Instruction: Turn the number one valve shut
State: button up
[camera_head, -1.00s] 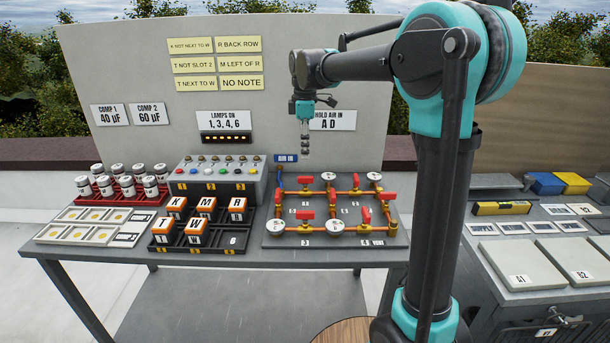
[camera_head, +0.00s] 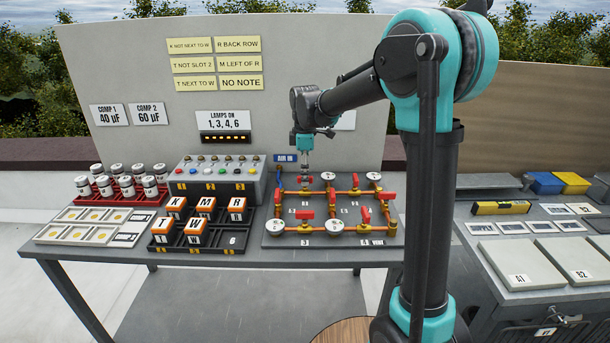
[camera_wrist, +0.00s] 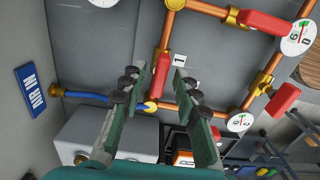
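The number one valve's red handle (camera_head: 306,180) is at the back left of the pipe board (camera_head: 272,240), near the blue air hose. In the wrist view the red handle (camera_wrist: 164,62) lies along its copper pipe, beside a tag marked 1 (camera_wrist: 180,60). My gripper (camera_head: 306,172) points down right over this valve. In the wrist view my gripper (camera_wrist: 163,74) is open, with one finger on each side of the handle. A gap shows on both sides; I see no clear contact.
Other red-handled valves (camera_head: 363,215) and round white gauges (camera_head: 335,226) stand close by on the board. The lamp switch box (camera_head: 215,178) is just left, with the black tray (camera_head: 205,248) in front of it. The back wall (camera_head: 130,60) rises behind the bench.

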grip_shut()
jog(key=m, duration=0.6)
jog(key=shift+m, duration=0.3)
jog(key=m, duration=0.5)
jog(key=shift+m, duration=2.5)
jog(key=shift+o, duration=0.9)
grip_release()
